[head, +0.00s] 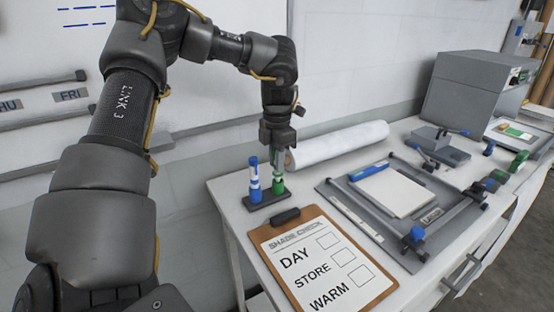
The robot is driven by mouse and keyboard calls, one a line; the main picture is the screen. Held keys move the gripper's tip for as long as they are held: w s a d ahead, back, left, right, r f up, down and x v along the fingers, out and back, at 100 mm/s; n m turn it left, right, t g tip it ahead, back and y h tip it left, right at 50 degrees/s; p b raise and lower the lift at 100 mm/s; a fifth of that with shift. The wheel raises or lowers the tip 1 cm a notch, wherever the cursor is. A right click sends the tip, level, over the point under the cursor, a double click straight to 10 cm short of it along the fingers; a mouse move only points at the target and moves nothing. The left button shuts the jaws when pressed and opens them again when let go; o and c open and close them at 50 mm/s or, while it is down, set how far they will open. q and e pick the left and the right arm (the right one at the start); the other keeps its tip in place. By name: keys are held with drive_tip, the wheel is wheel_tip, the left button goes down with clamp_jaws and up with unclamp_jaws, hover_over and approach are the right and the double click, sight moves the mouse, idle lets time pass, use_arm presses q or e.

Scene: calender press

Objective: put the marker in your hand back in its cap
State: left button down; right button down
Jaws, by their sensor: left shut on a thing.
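A green-and-white marker (278,182) stands upright at the right end of a dark marker stand (270,198). My left gripper (278,153) points straight down from above and is shut on the upper part of this marker. The marker's lower end meets the stand; I cannot tell whether its tip is inside a cap. A blue marker (254,182) stands upright beside it at the left end of the stand, apart from my gripper. My right gripper is not in view.
A clipboard (379,286) with a checklist lies in front of the stand. A white roll (345,143) lies behind to the right. A grey tray (350,207) with paper and a blue item sits right. A whiteboard (50,55) hangs on the left wall.

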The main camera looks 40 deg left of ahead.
use_arm(q)
drive_tip(key=shift+f, duration=0.2)
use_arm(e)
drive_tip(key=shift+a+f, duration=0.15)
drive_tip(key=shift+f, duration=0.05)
use_arm(q)
drive_tip(key=shift+f+b, duration=0.35)
drive_tip(key=shift+f, duration=0.1)
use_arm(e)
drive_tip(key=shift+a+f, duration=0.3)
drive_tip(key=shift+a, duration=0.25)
use_arm(q)
drive_tip(key=shift+f+b, duration=0.3)
drive_tip(key=c, duration=1.2)
unclamp_jaws()
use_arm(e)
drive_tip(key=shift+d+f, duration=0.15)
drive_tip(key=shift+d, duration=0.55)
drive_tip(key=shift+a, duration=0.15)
